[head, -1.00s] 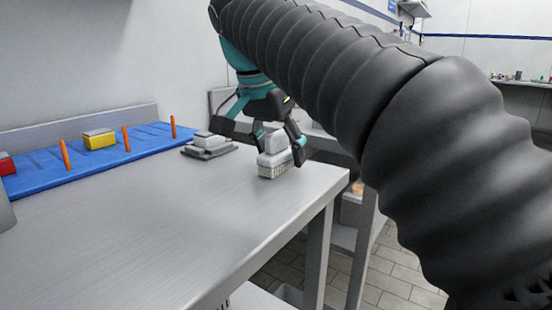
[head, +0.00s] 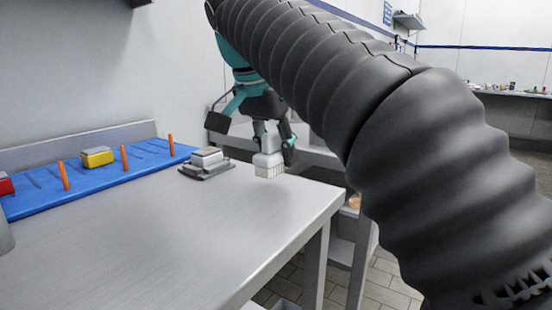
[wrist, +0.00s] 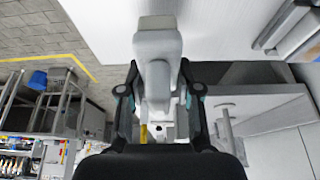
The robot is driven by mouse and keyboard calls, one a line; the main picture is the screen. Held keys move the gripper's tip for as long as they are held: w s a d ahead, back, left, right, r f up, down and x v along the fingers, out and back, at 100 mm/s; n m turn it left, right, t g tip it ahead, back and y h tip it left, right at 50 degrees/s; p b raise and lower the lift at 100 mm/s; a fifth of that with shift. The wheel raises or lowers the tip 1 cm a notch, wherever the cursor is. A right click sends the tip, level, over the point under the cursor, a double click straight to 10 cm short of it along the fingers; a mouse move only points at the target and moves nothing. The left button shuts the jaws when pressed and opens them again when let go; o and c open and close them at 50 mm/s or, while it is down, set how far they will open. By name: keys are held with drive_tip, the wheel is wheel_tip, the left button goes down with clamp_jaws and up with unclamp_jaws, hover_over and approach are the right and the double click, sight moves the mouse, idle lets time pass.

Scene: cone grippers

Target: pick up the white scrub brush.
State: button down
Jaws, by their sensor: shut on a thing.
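The white scrub brush (head: 268,167) is upright in my gripper (head: 272,142), bristles down, near the far right end of the steel table (head: 170,235). My gripper is shut on its upper part, with one finger on each side. In the wrist view, the brush (wrist: 158,48) extends between the two fingers (wrist: 160,98) over the pale tabletop. The bristles appear slightly above the table, though the gap is hard to make out.
A grey block on a dark base (head: 207,163) sits left of the brush. A blue rack (head: 35,205) with orange pegs (head: 125,158), a yellow block (head: 97,157) and a red block (head: 6,185) lies along the wall. The table front is clear.

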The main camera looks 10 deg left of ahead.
drive_tip(key=s+d+r+p, duration=0.1)
drive_tip(key=d+r, duration=0.6)
drive_tip(key=d, duration=0.4)
drive_tip(key=shift+s+d+r, duration=0.2)
drive_tip(key=shift+d+r, duration=0.05)
drive_tip(key=shift+d, duration=0.05)
